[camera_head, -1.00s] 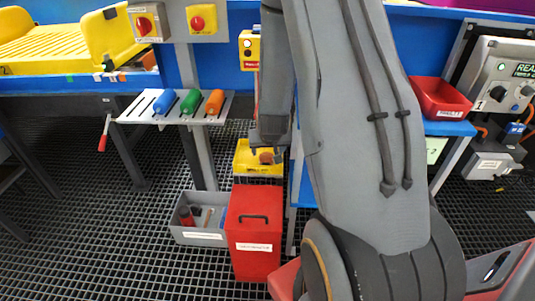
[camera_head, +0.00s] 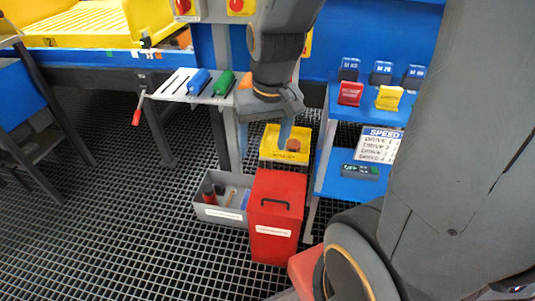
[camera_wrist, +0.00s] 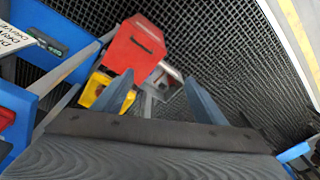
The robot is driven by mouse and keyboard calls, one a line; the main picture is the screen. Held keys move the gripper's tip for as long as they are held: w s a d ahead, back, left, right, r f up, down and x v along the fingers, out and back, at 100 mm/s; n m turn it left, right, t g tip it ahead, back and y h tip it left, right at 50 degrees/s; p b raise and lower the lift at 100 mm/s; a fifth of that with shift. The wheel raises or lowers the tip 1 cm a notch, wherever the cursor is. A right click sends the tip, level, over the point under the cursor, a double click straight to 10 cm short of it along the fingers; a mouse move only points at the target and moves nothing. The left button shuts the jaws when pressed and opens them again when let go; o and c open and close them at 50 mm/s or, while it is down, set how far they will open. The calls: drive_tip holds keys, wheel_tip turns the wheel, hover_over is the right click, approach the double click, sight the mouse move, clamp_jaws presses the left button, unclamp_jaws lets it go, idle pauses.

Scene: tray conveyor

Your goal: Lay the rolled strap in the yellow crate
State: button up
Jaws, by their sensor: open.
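The yellow crate (camera_head: 270,153) stands on the floor behind the red lidded box, near the middle of the head view. A small reddish-brown round thing (camera_head: 293,145), which looks like the rolled strap, lies in it. My gripper (camera_head: 265,132) is open and empty, in front of and above the crate in the head view, and its fingers hide part of the crate. In the wrist view my open gripper (camera_wrist: 160,82) has nothing between its fingertips.
The red box (camera_head: 275,235) stands close in front of the crate. A grey bin (camera_head: 218,213) with several items stands to its left. A blue shelf unit (camera_head: 345,188) is on the right. A slotted rack (camera_head: 180,88) with bottles is above left. The left floor grating is open.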

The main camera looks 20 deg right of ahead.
drive_tip(key=s+a+r+n+g, duration=0.1)
drive_tip(key=s+a+r, duration=0.1)
drive_tip(key=s, duration=0.5)
drive_tip(key=shift+s+a+r+g, duration=0.2)
drive_tip(key=shift+s+r+g, duration=0.2)
drive_tip(key=shift+r, duration=0.35)
wheel_tip(320, 180, up, 6)
drive_tip(key=s+d+p, duration=0.1)
drive_tip(key=d+p, duration=0.1)
drive_tip(key=p, duration=0.9)
